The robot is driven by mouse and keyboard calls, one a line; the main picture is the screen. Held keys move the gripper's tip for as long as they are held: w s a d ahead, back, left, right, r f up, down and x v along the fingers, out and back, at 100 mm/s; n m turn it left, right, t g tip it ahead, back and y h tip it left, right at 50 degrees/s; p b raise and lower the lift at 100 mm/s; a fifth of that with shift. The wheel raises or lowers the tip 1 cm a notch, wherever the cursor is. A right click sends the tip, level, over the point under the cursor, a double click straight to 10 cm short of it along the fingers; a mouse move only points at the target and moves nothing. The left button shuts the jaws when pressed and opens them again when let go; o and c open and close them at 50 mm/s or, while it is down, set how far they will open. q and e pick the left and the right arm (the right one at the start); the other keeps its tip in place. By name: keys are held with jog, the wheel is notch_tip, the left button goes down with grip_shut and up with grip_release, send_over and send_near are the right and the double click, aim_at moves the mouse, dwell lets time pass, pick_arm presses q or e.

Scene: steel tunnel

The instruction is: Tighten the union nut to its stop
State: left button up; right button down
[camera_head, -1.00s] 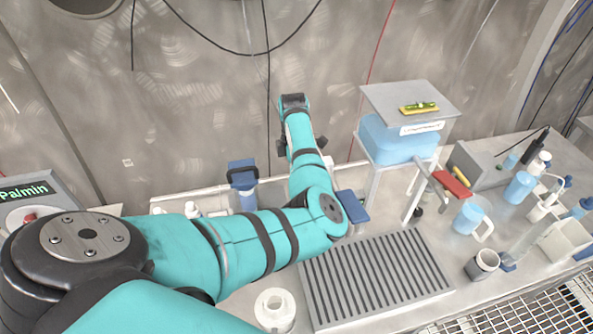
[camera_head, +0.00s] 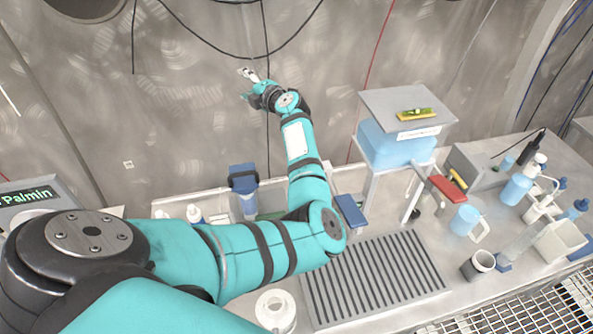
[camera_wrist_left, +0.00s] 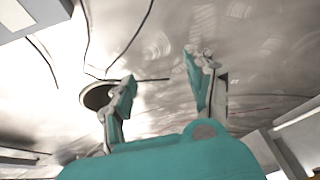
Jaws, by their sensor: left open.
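My left arm comes in from the left and its left gripper (camera_head: 248,76) is raised against the back wall, left of the blue tank. In the left wrist view the two fingers (camera_wrist_left: 165,95) stand well apart with nothing between them. I cannot make out a union nut for certain in either view. A blue-capped clear housing (camera_head: 244,190) stands at the back of the bench, below the gripper and apart from it. A second blue cap (camera_head: 351,212) shows just right of my forearm, which may hide parts of the bench. My right gripper is not in view.
A blue tank (camera_head: 395,145) sits on a metal stand with a red lever (camera_head: 449,188) beside it. A slotted drain plate (camera_head: 372,280) lies in front. A white round container (camera_head: 275,308), a blue jug (camera_head: 466,220) and several bottles are on the bench. Dark cables hang on the wall.

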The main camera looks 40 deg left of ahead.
pick_arm(q)
jog(key=w+d+r+m+t, duration=0.5)
jog(key=w+r+t, duration=0.2)
jog(key=t, duration=0.1)
jog(key=w+d+f+m+t+h+p, duration=0.2)
jog(key=w+d+m+t+h, duration=0.3)
jog(key=d+h, duration=0.3)
jog(key=d+f+m+g+h, duration=0.2)
jog(key=d+f+g+h, duration=0.2)
jog(key=d+f+h, duration=0.3)
jog(key=s+d+f+n+g+p, duration=0.1)
jog(key=s+d+f+n+g, duration=0.15)
jog(key=s+f+g, duration=0.55)
jog(key=s+d+f+n+g+p, duration=0.1)
jog(key=s+f+n+g, duration=0.35)
jog(key=s, duration=0.75)
jog(key=shift+m, duration=0.4)
jog(key=f, duration=0.4)
jog(key=f+b, duration=0.1)
jog(key=f, duration=0.3)
jog(key=w+a+f, duration=0.1)
jog(key=f, duration=0.3)
notch_tip(320, 180, down, 4)
jog(key=b, duration=0.4)
jog(key=shift+w+b, duration=0.15)
jog(key=shift+b, duration=0.2)
jog(key=shift+f+b, duration=0.6)
jog(key=shift+b, duration=0.1)
